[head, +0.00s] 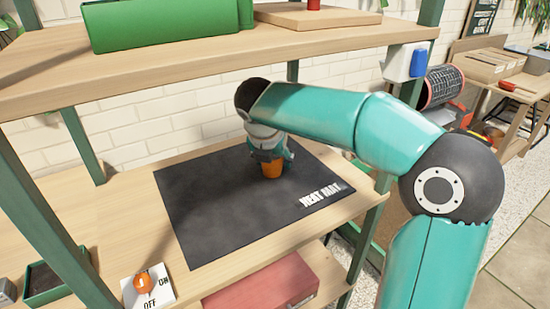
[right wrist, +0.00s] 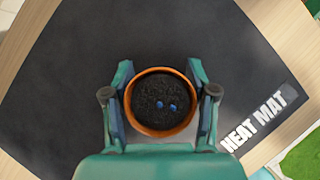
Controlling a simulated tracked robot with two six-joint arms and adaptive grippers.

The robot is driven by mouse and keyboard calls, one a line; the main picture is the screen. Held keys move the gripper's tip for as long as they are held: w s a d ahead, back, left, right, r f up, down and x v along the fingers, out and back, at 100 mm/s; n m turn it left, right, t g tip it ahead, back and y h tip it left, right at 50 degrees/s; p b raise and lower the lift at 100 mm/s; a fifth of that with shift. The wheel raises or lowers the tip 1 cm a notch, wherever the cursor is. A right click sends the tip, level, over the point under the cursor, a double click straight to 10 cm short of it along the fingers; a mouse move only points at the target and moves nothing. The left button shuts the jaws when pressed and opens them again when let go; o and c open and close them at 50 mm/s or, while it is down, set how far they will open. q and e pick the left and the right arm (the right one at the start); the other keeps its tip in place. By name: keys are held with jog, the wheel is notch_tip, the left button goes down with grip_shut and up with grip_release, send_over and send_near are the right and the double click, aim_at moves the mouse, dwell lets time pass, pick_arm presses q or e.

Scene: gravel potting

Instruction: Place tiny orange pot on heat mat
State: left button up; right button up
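The tiny orange pot (head: 272,169) is on or just above the black heat mat (head: 215,215), right of its middle. In the right wrist view the pot (right wrist: 132,102) is filled with dark soil with two small blue bits on top. My right gripper (head: 271,158) comes down over the pot from above. In the right wrist view its fingers (right wrist: 162,100) stand on both sides of the pot, close to the rim. I cannot tell whether they touch it. The heat mat (right wrist: 60,80) fills most of that view. My left gripper is not in view.
A wooden shelf (head: 180,58) with a green box (head: 160,22) hangs above the mat. An ON/OFF switch plate (head: 147,288) and a green tray (head: 48,284) sit at the front left. A red box (head: 262,283) is below. The mat's left part is clear.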

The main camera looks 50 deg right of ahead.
jog(key=o, duration=0.5)
jog(key=shift+c, duration=0.2)
jog(key=shift+r, duration=0.25)
jog(key=v, duration=0.2)
jog(key=p+v, duration=0.1)
jog(key=v, duration=0.2)
jog(key=shift+s+a+f, duration=0.1)
jog(key=shift+a, duration=0.25)
jog(key=s+a, duration=0.1)
jog(key=a, duration=0.2)
jog(key=s+a, duration=0.2)
jog(key=a, duration=0.1)
jog(key=s+a, duration=0.2)
jog(key=a, duration=0.2)
jog(key=shift+s+f+b, duration=0.1)
jog(key=shift+s+b, duration=0.1)
jog(key=shift+b, duration=0.2)
